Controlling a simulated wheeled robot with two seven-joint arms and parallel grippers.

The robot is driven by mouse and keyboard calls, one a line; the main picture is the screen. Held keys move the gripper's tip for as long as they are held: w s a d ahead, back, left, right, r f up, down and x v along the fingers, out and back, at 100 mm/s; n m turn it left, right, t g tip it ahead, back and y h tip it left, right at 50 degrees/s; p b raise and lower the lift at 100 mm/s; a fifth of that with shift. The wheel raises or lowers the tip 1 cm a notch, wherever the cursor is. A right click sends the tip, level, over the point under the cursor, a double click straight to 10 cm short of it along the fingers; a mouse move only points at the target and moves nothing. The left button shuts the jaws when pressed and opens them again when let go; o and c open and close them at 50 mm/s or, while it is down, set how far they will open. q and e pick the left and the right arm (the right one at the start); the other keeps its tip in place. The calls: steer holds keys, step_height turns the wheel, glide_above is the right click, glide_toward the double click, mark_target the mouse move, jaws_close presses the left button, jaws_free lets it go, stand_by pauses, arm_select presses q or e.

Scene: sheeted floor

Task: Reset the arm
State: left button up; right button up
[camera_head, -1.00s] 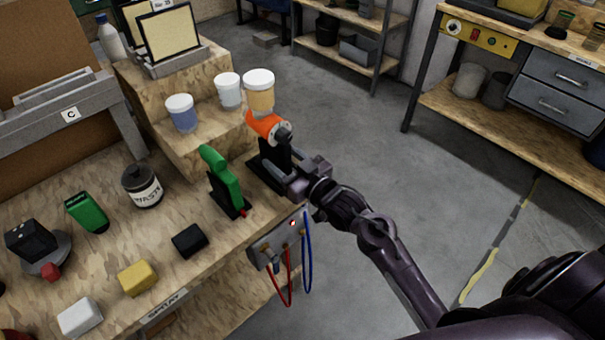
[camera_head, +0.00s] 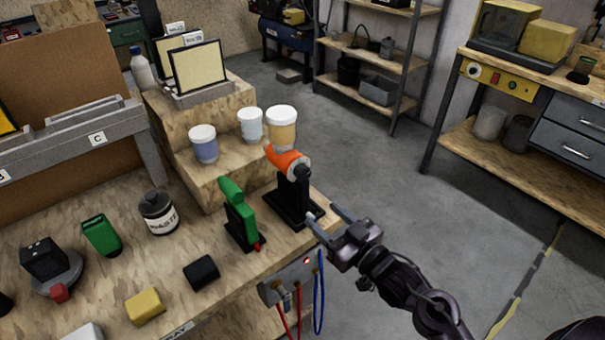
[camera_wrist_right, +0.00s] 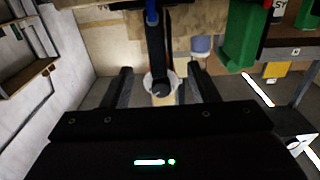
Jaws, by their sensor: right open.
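My right gripper (camera_head: 328,217) is open and empty. It is just off the right edge of the wooden workbench (camera_head: 110,290), in front of an orange-headed tool (camera_head: 287,160) on a black stand (camera_head: 291,200). Its fingers are apart from the tool. In the right wrist view the two spread fingers of the right gripper (camera_wrist_right: 163,88) show with nothing gripped. A round pale end with a dark centre (camera_wrist_right: 161,84) appears beyond them. My left gripper is not in view.
A green tool (camera_head: 238,210) on its own black stand is left of the orange one. Lidded jars (camera_head: 282,125) stand on the wooden step behind. A grey panel (camera_head: 292,280) with red and blue cables is on the bench front. Open floor (camera_head: 385,180) lies right.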

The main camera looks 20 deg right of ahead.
steer(key=shift+f, duration=0.1)
steer(key=s+a+f+m+g+h, duration=0.1)
steer(key=s+f+g+h, duration=0.25)
steer(key=s+g, duration=0.4)
steer(key=s+a+f+m+g+h, duration=0.1)
steer(key=s+f+g+h, duration=0.25)
steer(key=s+g, duration=0.4)
steer(key=s+f+y, duration=0.1)
steer(key=s+f, duration=0.1)
steer(key=f, duration=1.4)
steer(key=s+f, duration=0.2)
steer(key=f, duration=1.3)
steer(key=s+d+f, duration=0.2)
steer(key=s+f, duration=0.6)
steer(key=s, duration=0.1)
steer(key=s+d+f+g, duration=0.1)
steer(key=s+d+f, duration=0.1)
steer(key=s+f, duration=0.7)
steer(key=shift+s+f, duration=0.15)
steer(key=shift+s, duration=0.3)
